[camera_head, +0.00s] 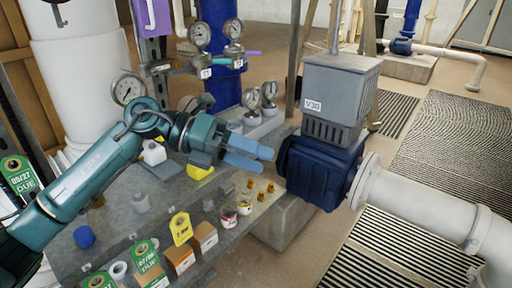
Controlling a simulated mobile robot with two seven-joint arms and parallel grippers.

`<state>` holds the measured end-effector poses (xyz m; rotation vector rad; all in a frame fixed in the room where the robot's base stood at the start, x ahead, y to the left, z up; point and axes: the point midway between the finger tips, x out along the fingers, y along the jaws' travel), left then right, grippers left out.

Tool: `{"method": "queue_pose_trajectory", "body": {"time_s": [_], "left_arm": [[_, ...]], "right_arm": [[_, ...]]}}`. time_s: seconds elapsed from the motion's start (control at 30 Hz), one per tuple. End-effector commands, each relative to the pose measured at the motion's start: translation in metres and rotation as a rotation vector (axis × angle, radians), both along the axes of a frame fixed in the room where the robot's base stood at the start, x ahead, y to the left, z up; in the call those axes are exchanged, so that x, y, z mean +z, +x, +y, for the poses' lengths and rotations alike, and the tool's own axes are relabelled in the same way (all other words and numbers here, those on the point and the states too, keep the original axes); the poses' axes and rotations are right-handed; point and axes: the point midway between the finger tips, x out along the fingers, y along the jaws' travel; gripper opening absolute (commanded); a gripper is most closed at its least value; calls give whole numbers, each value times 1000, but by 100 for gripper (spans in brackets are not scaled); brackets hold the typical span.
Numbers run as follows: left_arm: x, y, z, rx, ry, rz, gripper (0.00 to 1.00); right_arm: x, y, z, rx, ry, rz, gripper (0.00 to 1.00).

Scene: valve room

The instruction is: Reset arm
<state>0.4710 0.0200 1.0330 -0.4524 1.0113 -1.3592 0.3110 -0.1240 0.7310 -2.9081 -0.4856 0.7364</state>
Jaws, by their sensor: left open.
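My left arm, teal, reaches in from the lower left across a grey bench (62,247). My left gripper (258,157), with blue fingers, is open and points right, above the bench's right part and just left of the dark blue valve body. I see nothing between its fingers. My right gripper is not in view.
The dark blue valve (318,172) with grey box V30 (340,90) and a white pipe (415,208) stand close to the right. Gauges (200,34), small brass fittings (261,195), tagged boxes (180,258) and a blue cap (84,237) surround the arm. Floor mats (460,130) lie farther right.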

Motion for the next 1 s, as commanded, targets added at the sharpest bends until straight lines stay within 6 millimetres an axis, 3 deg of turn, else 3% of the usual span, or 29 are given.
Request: {"method": "queue_pose_trajectory", "body": {"time_s": [0.2,0.57,0.67,0.97,1.0], "left_arm": [[3,-4,-8,14,-86,54,64],[6,-4,-8,15,-92,57,64],[22,-4,-8,16,-92,57,64],[120,-4,-8,15,-91,57,64],[113,-4,-8,14,-90,60,64]], "right_arm": [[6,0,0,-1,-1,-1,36],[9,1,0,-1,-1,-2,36],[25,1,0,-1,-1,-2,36],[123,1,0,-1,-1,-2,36],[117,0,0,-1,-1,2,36]]}}
